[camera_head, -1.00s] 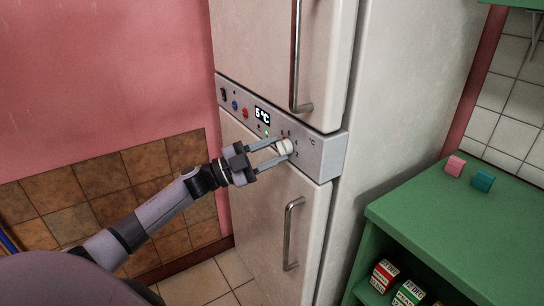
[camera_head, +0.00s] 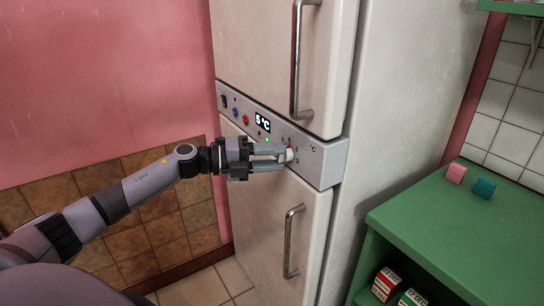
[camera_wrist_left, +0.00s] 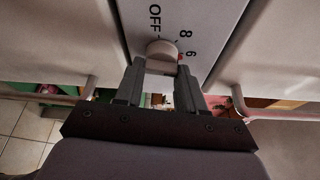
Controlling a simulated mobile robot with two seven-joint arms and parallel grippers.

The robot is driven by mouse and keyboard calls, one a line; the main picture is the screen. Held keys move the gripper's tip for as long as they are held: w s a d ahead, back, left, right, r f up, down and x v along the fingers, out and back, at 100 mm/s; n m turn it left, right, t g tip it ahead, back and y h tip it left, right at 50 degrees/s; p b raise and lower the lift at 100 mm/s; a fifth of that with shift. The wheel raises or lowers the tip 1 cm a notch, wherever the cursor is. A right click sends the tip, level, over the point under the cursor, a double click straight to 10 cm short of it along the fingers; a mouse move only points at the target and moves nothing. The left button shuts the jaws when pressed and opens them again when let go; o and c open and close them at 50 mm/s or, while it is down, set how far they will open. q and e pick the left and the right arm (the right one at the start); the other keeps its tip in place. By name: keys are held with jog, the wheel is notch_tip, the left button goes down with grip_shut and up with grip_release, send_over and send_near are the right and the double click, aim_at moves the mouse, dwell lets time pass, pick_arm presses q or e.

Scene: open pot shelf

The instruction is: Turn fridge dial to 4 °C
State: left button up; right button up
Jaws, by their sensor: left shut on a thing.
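The white fridge dial (camera_head: 290,154) sits on the grey control panel (camera_head: 318,163) between the two fridge doors. My left gripper (camera_head: 284,154) reaches it from the left and is shut on it. In the left wrist view the dial (camera_wrist_left: 161,54) is at the fingertips, with the marks OFF, 8 and 6 around it. The display (camera_head: 262,122) reads 5 °C. The dial's pointer is not clear to me. My right gripper is out of view.
The upper door handle (camera_head: 296,70) is above the panel and the lower handle (camera_head: 292,240) below it. A green shelf (camera_head: 450,215) stands at the right, with a pink block (camera_head: 456,173) and a teal block (camera_head: 484,187) on top.

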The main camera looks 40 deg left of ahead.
pick_arm(q)
jog(key=m+y+p, duration=0.1)
jog(key=m, duration=0.2)
jog(key=shift+r+m+g+y+p, duration=0.15)
jog(key=shift+m+g+y+p, duration=0.15)
jog(key=shift+m+y+p, duration=0.8)
jog(key=shift+m+p, duration=0.1)
jog(key=shift+m, duration=0.4)
jog(key=o, duration=1)
jog(key=shift+o, duration=0.2)
jog(key=shift+s+a, duration=0.3)
jog(key=shift+s, duration=0.15)
jog(key=b+v, duration=0.2)
jog(key=v, duration=0.4)
